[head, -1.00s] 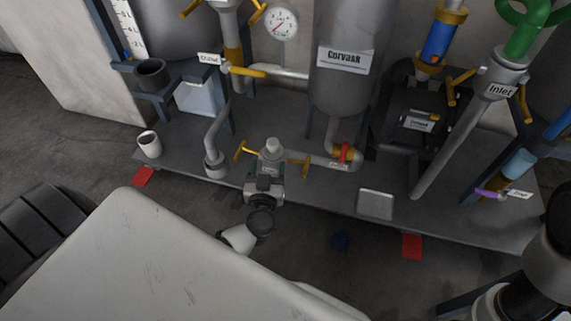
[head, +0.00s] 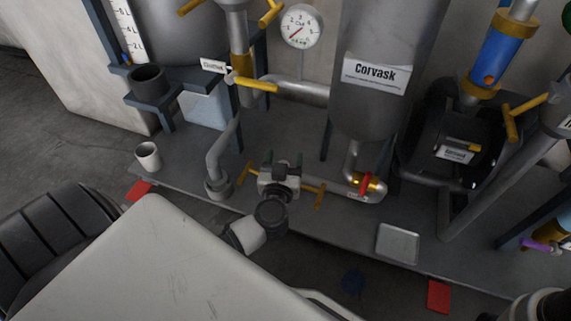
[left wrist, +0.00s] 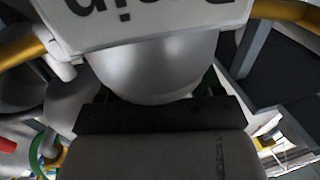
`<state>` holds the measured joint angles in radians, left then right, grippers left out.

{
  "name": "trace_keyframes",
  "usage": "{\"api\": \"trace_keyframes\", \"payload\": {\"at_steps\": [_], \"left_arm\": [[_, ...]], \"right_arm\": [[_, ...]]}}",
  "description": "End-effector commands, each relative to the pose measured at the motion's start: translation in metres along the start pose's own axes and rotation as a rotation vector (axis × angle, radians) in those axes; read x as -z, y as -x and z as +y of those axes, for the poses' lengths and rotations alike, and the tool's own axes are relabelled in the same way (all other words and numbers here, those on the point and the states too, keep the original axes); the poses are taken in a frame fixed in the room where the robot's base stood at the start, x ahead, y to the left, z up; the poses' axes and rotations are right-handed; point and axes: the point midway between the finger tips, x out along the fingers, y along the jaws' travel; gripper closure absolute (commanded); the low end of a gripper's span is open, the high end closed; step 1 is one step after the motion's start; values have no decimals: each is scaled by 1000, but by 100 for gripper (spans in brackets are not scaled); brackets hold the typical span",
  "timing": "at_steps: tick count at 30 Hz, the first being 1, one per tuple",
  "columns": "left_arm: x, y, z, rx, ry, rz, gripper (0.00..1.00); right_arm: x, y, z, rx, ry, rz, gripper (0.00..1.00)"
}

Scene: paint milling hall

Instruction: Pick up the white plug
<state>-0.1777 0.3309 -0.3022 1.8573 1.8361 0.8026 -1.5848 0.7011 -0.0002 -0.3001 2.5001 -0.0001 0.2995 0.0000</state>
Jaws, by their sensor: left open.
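My left gripper (head: 283,162) reaches over the skid between two yellow valve handles. It is open, with a green-edged finger showing on each side. In the left wrist view, a large pale grey-white rounded piece (left wrist: 160,65) fills the space ahead of the dark gripper body, with green slivers at both sides. An upside-down white tag reading "Drain" (left wrist: 150,15) lies across its top. I cannot tell whether this piece is the white plug. In the head view, my gripper hides the spot between the handles.
A white cup (head: 148,156) stands at the skid's left edge. The Corvask tank (head: 375,110) and a red-handled valve (head: 366,184) stand close on the right. A grey bent pipe (head: 219,165) rises on the left. A shallow tray (head: 397,244) lies front right.

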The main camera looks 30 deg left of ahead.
Motion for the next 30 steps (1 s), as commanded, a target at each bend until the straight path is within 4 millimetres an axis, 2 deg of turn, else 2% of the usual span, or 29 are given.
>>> {"api": "trace_keyframes", "payload": {"at_steps": [6,17,26,30], "left_arm": [[1,0,0,0,0,0,34],[1,0,0,0,0,0,89],[3,0,0,0,0,1,91],[11,0,0,0,0,1,91]], "right_arm": [[0,0,0,0,0,1,100],[0,0,0,1,0,1,100],[0,-2,0,1,0,1,100],[-3,-10,2,1,0,0,100]]}}
